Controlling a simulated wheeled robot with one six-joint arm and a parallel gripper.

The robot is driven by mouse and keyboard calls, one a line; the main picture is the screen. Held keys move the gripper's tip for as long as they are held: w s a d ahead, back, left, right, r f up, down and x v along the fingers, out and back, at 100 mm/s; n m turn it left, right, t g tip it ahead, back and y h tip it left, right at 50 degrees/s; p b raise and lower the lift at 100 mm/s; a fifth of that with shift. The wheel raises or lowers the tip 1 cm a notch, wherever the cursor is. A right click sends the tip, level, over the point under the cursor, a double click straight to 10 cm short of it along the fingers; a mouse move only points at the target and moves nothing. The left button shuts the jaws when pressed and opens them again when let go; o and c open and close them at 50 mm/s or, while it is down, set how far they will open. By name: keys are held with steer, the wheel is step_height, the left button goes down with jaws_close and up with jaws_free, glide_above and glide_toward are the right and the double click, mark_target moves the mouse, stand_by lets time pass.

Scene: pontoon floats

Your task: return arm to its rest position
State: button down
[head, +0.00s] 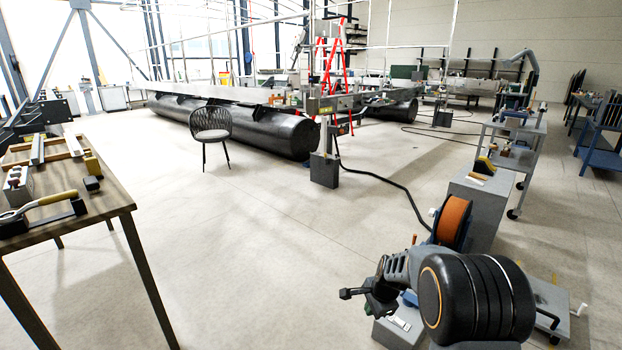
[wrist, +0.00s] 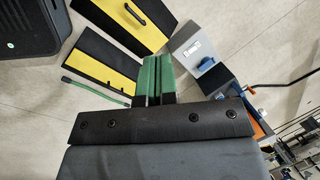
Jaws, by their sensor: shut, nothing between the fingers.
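My gripper (head: 374,308) is at the lower right of the head view, at the end of my folded arm. It is held low beside a grey box, with only a little green showing at its tip. In the wrist view, the green-padded fingers of my gripper (wrist: 151,78) lie side by side, shut with nothing between them. Open floor and several items show beyond them.
Yellow-and-black pieces (wrist: 108,62) lie beyond my fingers, beside a grey box (wrist: 195,45). An orange cable reel (head: 454,220) stands behind my arm. A wooden table (head: 105,197) is at left, a chair (head: 211,120) farther back. The middle floor is clear.

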steer(key=s+r+n+p, duration=0.7)
steer(key=s+r, duration=0.4)
steer(key=r, duration=0.5)
steer(key=s+r+n+t+h+p, duration=0.1)
steer(key=s+r+n+p, duration=0.6)
steer(key=s+r, duration=0.4)
step_height(320, 180, up, 6)
steer(key=shift+s+a+f+n+h+p, duration=0.3)
steer(key=shift+s+a+n+p, duration=0.15)
steer(key=shift+p, duration=0.3)
